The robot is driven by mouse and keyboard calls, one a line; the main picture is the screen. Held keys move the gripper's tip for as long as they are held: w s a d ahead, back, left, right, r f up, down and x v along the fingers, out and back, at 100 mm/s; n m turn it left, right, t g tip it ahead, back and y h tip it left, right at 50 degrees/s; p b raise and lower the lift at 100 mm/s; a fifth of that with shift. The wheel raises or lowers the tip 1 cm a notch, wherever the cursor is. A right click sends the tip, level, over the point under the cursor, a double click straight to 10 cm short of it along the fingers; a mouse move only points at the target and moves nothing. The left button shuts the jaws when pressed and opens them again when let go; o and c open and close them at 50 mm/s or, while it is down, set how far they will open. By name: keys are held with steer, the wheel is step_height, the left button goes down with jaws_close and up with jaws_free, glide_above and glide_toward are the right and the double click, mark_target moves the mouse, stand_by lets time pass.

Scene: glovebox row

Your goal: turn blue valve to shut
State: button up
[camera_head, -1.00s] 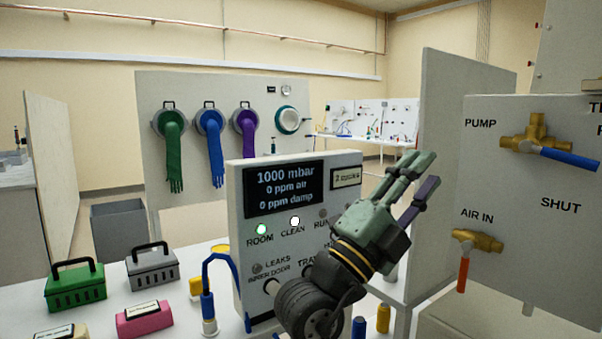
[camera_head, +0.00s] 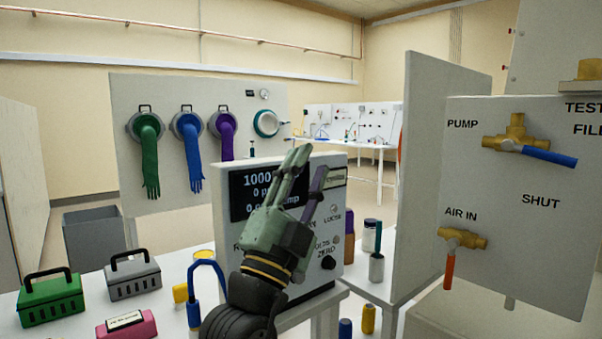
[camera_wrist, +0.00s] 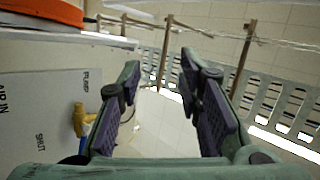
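The blue valve handle (camera_head: 548,156) sits on a brass valve body (camera_head: 516,138) beside the word PUMP on a grey panel at the right of the head view. The handle points right and slightly down. SHUT is printed on the panel below it. In the wrist view the brass valve (camera_wrist: 82,120) is at the left, with a bit of its blue handle (camera_wrist: 84,145) partly hidden behind my gripper. My gripper (camera_head: 308,165) is open and empty, with its fingers pointing up, well left of the valve. Its fingers (camera_wrist: 160,88) stand apart in the wrist view.
A second brass valve with an orange handle (camera_head: 449,270) is below, at AIR IN. A grey upright panel (camera_head: 440,150) stands between my gripper and the valve panel. A display box (camera_head: 335,235) is behind my gripper. Green (camera_head: 50,298) and grey (camera_head: 133,280) cases stand at left.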

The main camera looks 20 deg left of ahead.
mark_target(538, 153)
steer(key=shift+c, duration=0.4)
